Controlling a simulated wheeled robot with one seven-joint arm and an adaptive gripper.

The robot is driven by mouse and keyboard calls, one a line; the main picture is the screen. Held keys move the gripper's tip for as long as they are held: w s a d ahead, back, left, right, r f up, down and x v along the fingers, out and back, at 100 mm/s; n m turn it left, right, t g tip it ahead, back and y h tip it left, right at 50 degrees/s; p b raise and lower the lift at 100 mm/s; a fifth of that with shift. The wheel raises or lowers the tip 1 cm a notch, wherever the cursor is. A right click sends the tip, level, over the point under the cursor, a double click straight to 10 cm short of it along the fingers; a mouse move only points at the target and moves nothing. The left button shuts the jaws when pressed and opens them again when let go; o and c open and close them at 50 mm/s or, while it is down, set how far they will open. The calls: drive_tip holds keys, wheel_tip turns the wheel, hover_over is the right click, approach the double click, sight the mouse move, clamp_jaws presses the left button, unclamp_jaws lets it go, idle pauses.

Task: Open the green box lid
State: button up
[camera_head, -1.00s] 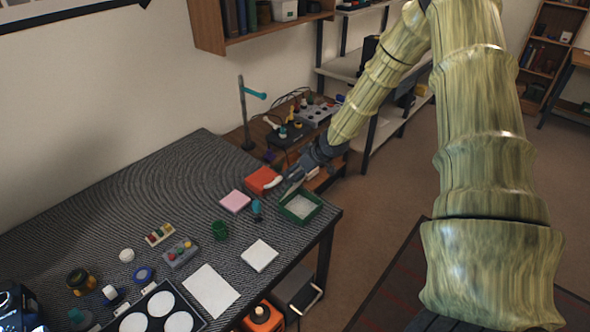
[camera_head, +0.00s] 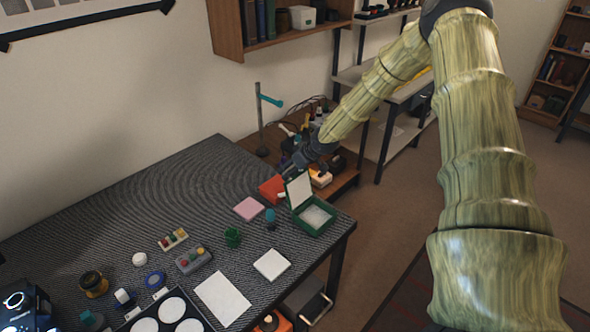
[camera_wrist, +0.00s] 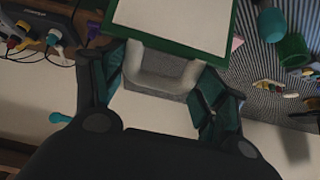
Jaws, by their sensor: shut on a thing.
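The green box (camera_head: 330,222) stands near the table's right corner, with a pale inside. Its lid (camera_head: 299,189) is swung up, steeply tilted, and its white panel faces the head camera. In the wrist view the lid (camera_wrist: 172,18) shows at the top as a white panel with a green rim. A pale U-shaped handle (camera_wrist: 150,82) sits on its edge. My gripper (camera_wrist: 165,75) has its fingers on both sides of this handle and is shut on it. In the head view, my gripper is partly hidden behind the lid.
A red-orange box (camera_head: 270,188), a pink pad (camera_head: 248,208), a teal-topped item (camera_head: 270,215), a green cup (camera_head: 232,238) and a white square (camera_head: 272,264) lie near the green box. A stand with a teal clamp (camera_head: 271,101) rises behind.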

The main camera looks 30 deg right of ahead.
drive_tip(key=shift+d+f, duration=0.15)
drive_tip(key=shift+f, duration=0.1)
drive_tip(key=shift+c, duration=0.2)
drive_tip(key=o, duration=1.1)
drive_tip(key=shift+c, duration=0.2)
drive_tip(key=shift+o, duration=0.6)
drive_tip(key=shift+d+f, duration=0.1)
drive_tip(key=v, duration=1.2)
drive_tip(key=shift+w, duration=0.15)
